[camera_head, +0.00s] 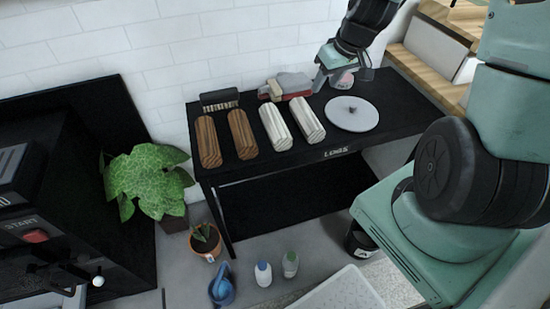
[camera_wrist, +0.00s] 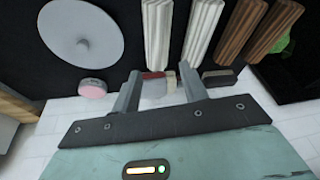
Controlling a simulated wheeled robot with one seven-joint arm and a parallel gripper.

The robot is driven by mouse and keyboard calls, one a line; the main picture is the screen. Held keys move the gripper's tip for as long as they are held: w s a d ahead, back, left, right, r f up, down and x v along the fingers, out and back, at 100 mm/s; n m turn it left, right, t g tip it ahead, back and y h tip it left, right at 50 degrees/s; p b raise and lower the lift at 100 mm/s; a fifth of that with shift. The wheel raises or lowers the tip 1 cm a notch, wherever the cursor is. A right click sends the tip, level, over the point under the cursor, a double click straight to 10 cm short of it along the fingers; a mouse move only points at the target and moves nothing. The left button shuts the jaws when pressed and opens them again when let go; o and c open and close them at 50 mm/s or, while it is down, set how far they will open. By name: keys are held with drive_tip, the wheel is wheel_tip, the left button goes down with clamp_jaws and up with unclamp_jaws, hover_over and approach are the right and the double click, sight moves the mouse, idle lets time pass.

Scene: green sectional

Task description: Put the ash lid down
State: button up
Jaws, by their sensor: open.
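The ash lid, a round pale grey disc with a small knob (camera_head: 352,115), lies flat on the right part of the black table (camera_head: 420,108). It also shows at the upper left of the wrist view (camera_wrist: 62,30). My gripper (camera_head: 335,82) is at the back of the table, behind and slightly left of the lid. In the wrist view my gripper (camera_wrist: 160,80) has its two fingers spread with nothing held between them. The lid is apart from the fingers.
Two brown logs (camera_head: 209,143) and two pale logs (camera_head: 276,128) lie left of the lid. A dark brush (camera_head: 220,101), a grey and red item (camera_head: 290,86) and a small round pink-and-white item (camera_wrist: 92,88) sit near the back wall. A plant (camera_head: 148,182) stands left of the table.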

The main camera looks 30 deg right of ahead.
drive_tip(key=s+a+r+n+g+y, duration=0.1)
drive_tip(key=s+a+r+n, duration=0.15)
drive_tip(key=a, duration=0.75)
drive_tip(key=s+a+r+n+g, duration=0.15)
drive_tip(key=s+a, duration=0.25)
drive_tip(key=a, duration=0.6)
drive_tip(key=s+a+r+n, duration=0.1)
drive_tip(key=s+a, duration=0.3)
drive_tip(key=s, duration=0.3)
drive_tip(key=s+a+r+n+g+h, duration=0.1)
drive_tip(key=s+a+r+n, duration=0.1)
drive_tip(key=s+a, duration=0.2)
drive_tip(key=shift+s+a+n, duration=0.3)
drive_tip(key=shift+s, duration=1.4)
